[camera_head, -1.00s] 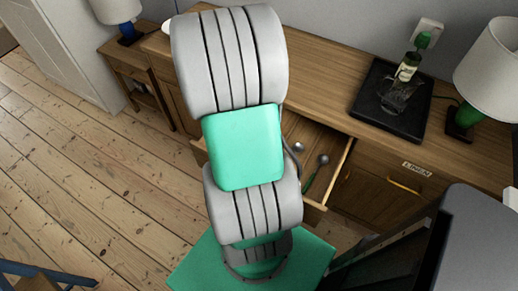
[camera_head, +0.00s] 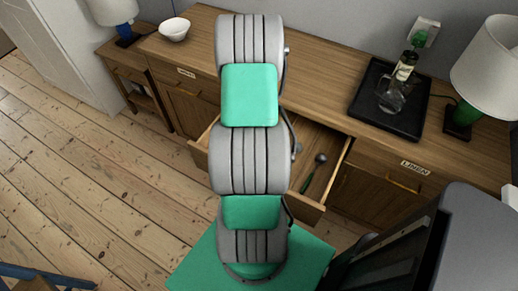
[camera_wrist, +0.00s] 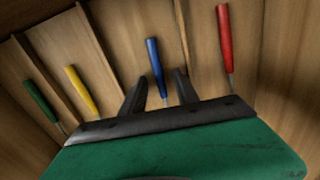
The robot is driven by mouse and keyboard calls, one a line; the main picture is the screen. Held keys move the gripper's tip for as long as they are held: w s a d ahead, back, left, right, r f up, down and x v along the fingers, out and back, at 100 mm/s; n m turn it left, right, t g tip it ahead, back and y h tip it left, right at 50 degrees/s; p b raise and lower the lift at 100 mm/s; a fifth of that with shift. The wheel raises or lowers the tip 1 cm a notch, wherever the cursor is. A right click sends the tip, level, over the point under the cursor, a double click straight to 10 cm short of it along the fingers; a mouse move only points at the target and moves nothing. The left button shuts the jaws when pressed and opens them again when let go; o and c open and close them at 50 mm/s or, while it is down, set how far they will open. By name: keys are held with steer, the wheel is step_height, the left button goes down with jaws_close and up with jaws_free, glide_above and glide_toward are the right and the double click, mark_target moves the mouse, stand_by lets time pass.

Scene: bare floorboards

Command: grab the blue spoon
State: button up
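The blue spoon (camera_wrist: 153,56) shows in the wrist view as a blue handle with a thin metal neck, lying on the wooden drawer bottom. Its bowl end is hidden behind my gripper's body. My gripper (camera_wrist: 160,77) is open, with one dark finger to each side of the spoon's neck in the picture. I see a gap on both sides, and I cannot tell how far above the spoon the fingers are. In the head view my arm hides the gripper and the blue spoon.
The open drawer (camera_head: 318,211) also holds red (camera_wrist: 225,38), yellow (camera_wrist: 80,90) and green (camera_wrist: 43,105) handled utensils, apart from the blue one. Thin wooden dividers run between some. On the cabinet stand a black tray (camera_head: 366,112) with a bottle, a lamp (camera_head: 489,66) and a bowl (camera_head: 174,29).

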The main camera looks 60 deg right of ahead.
jaws_close()
stand_by(0.5)
